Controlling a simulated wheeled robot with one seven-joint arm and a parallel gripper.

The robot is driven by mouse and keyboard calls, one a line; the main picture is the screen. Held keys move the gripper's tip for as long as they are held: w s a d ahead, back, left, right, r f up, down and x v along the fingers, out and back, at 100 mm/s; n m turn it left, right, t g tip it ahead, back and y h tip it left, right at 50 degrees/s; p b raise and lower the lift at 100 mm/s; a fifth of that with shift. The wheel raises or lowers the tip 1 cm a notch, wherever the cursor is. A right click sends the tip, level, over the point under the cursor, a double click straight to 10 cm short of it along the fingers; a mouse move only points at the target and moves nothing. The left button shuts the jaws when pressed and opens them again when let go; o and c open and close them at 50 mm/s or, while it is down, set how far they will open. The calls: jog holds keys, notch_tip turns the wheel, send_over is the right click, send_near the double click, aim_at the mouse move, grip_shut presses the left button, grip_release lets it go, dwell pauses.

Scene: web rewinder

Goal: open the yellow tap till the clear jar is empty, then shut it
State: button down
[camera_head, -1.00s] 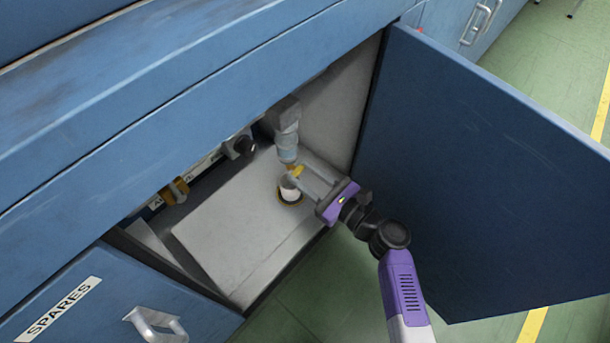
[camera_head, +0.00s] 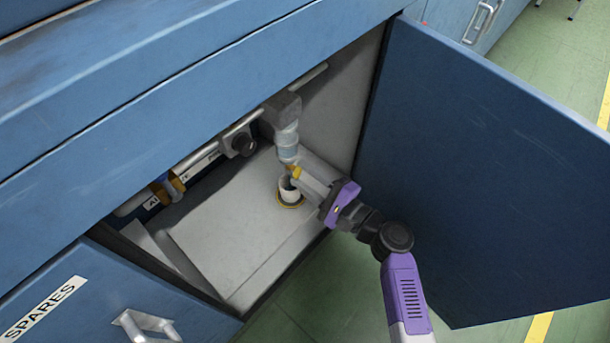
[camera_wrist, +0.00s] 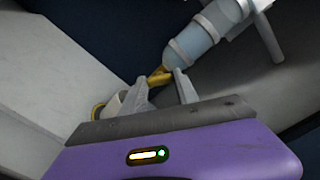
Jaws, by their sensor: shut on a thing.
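The clear jar (camera_head: 287,143) hangs under a grey housing inside the open cabinet; its bluish wall also shows in the wrist view (camera_wrist: 192,44). I cannot tell the liquid level in it. The yellow tap (camera_head: 295,172) is at the jar's lower end and shows between my fingers in the wrist view (camera_wrist: 160,76). My gripper (camera_head: 301,177) reaches in from the right and is shut on the tap; its fingers hide part of it. A white cup (camera_head: 288,190) with a yellow base ring stands upright below the tap. Its contents are unclear.
The blue cabinet door (camera_head: 470,180) stands open close to the right of my arm. A grey pipe and black knob (camera_head: 243,145) lie left of the jar. The pale cabinet floor (camera_head: 225,235) is clear left of the cup.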

jog(key=n, duration=0.6)
jog(key=shift+f, duration=0.15)
jog(key=shift+n, duration=0.3)
jog(key=c, duration=0.9)
grip_release()
jog(key=shift+p+v, duration=1.3)
jog(key=shift+v, duration=2.65)
